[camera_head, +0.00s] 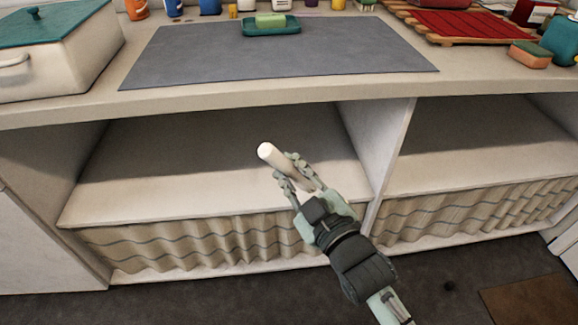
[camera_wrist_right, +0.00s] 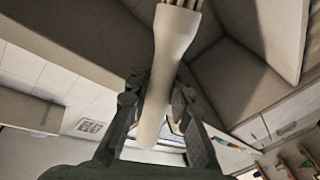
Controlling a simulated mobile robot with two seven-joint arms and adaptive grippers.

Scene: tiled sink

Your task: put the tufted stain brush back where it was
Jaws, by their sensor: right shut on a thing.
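The tufted stain brush is a pale, off-white piece (camera_head: 272,156) in the head view, held in my right gripper (camera_head: 287,168). The right wrist view shows its smooth handle (camera_wrist_right: 166,55) between the two fingers of the right gripper (camera_wrist_right: 157,92), with bristles at the top edge of the picture. The fingers are shut on the handle. In the head view the brush shows in front of the left open compartment (camera_head: 190,150) under the counter; its bristles are hard to make out there. My left gripper is not in view.
The counter carries a grey mat (camera_head: 230,62), a green dish (camera_head: 257,30) with a soap bar, a box with a teal lid (camera_head: 50,62), a wooden rack (camera_head: 418,38) with red cloth, and a sponge (camera_head: 530,53). An upright divider (camera_head: 385,140) separates two empty-looking compartments above striped curtains.

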